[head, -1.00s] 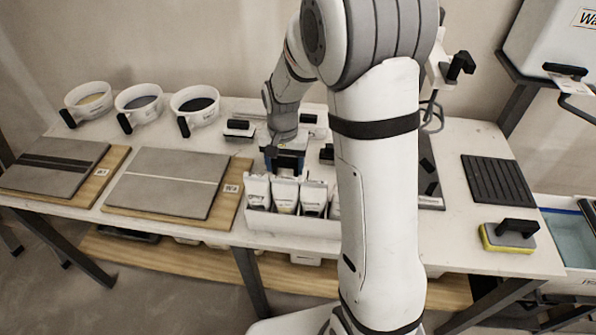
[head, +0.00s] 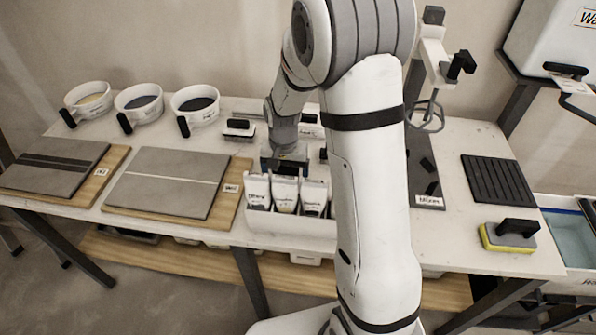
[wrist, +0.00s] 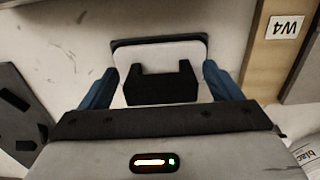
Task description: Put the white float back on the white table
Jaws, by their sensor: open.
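The white float (wrist: 190,50), a pale plate with a dark rim and a black handle (wrist: 160,88), lies flat on the white table (wrist: 60,50) in the wrist view. My gripper (wrist: 158,82) is open, with one blue finger on each side of the handle. A gap shows between each finger and the handle. In the head view my gripper (head: 284,166) is low over the white table (head: 470,140), just behind the bags. There the float under it is hidden by my gripper and the bags.
A box of bags (head: 285,222) stands close in front of my gripper. Tile boards (head: 165,180) lie to the left, with buckets (head: 138,106) behind. Another black-handled tool (head: 239,128) lies behind my gripper. A black ribbed mat (head: 497,180) and a sponge float (head: 508,236) are at the right.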

